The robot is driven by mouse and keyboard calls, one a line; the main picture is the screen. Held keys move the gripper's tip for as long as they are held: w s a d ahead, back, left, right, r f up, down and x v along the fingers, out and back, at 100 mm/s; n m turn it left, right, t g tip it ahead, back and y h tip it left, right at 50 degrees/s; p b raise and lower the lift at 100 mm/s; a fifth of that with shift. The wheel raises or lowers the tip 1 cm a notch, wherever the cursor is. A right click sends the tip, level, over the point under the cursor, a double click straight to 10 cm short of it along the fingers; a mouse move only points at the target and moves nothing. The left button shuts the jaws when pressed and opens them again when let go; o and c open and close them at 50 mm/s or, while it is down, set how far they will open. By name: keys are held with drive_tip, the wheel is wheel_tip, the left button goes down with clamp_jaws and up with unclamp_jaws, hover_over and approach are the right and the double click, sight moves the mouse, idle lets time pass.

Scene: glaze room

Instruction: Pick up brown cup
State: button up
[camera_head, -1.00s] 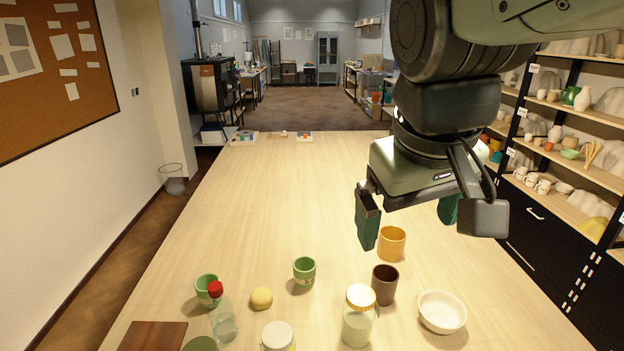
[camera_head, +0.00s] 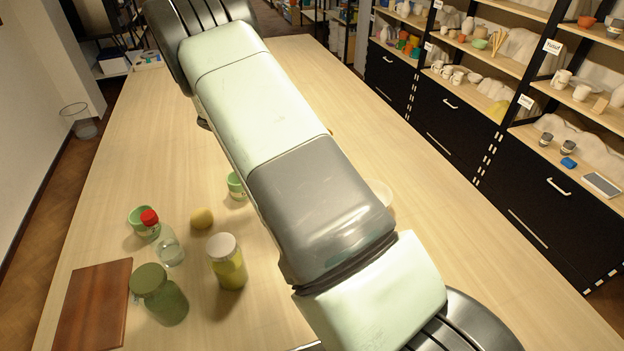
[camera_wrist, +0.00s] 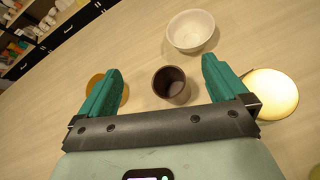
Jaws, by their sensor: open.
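The brown cup (camera_wrist: 171,85) stands upright on the table in the wrist view, its dark open mouth facing the camera. My gripper (camera_wrist: 162,80) is open, with one green finger on each side of the picture. The cup appears between the two fingers, nearer the right one, and neither finger visibly touches it. The height between fingertips and cup is hard to tell. In the head view my own arm hides both the brown cup and the gripper.
A white bowl (camera_wrist: 190,31) stands beyond the cup. A yellow cup (camera_wrist: 97,88) is partly behind the left finger, and a pale round lid (camera_wrist: 270,92) is beside the right one. Jars, including a yellow one (camera_head: 228,262), stand left of my arm near a brown board (camera_head: 94,305).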

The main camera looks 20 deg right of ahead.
wheel_tip(320, 180, down, 10)
drive_tip(key=w+n+t+h, duration=0.1)
drive_tip(key=w+n+h, duration=0.1)
drive_tip(key=n+h, duration=0.15)
drive_tip(key=shift+n+y, duration=0.25)
drive_tip(key=x, duration=0.5)
drive_tip(key=s+x, duration=0.1)
drive_tip(key=x, duration=0.1)
drive_tip(key=shift+d+f, duration=0.1)
drive_tip(key=shift+f, duration=0.25)
drive_tip(key=shift+c, duration=0.5)
drive_tip(key=shift+w, duration=0.1)
drive_tip(key=c, duration=1.1)
